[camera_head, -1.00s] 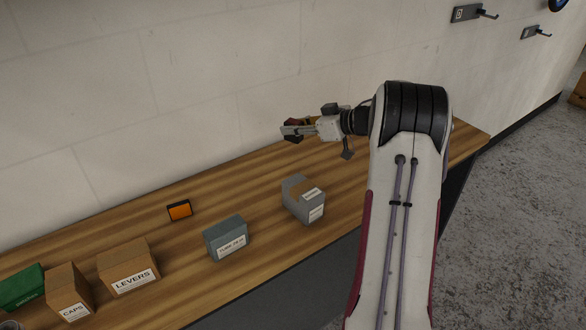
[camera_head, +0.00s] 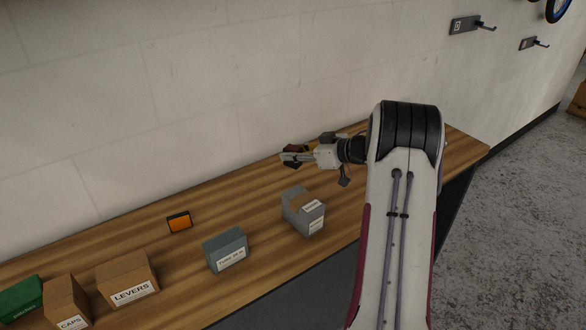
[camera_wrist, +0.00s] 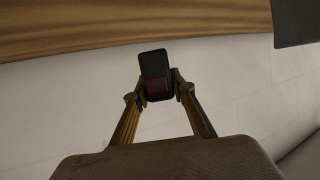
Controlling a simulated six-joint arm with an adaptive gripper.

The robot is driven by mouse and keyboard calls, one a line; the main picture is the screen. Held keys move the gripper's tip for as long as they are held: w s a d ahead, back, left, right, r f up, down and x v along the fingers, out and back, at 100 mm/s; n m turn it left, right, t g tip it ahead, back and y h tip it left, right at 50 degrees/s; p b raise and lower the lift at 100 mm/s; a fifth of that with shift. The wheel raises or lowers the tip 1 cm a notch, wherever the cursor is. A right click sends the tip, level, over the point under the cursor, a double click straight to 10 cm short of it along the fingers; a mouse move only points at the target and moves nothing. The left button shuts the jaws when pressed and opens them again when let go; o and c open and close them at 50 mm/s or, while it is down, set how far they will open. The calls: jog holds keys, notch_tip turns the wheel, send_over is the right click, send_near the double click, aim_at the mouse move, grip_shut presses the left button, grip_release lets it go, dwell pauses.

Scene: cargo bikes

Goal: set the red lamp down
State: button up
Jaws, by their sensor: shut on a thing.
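The red lamp (camera_wrist: 156,80) is a small dark block with a dull red face, held between the fingertips in the wrist view. In the head view only a small dark red part of the lamp (camera_head: 294,149) shows by the fingers. My gripper (camera_head: 290,157) is shut on it, near the wall side of the wooden bench (camera_head: 262,195). The gripper also shows in the wrist view (camera_wrist: 158,90). I cannot tell whether the lamp touches the bench top. An orange lamp-like block (camera_head: 179,222) with a dark casing stands on the bench to the left.
A grey box with a brown top (camera_head: 304,212) stands in front of the gripper. Left of it are a grey-blue box (camera_head: 227,252), the LEVERS carton (camera_head: 128,280), the CAPS carton (camera_head: 67,303) and a green box (camera_head: 20,297). Bench between the orange block and gripper is clear.

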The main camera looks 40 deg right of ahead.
aim_at(293, 167)
jog(key=shift+f, duration=0.8)
jog(key=shift+f, duration=0.15)
jog(key=shift+f, duration=1.75)
jog(key=shift+f, duration=0.1)
jog(key=o, duration=1.1)
jog(key=v, duration=1.2)
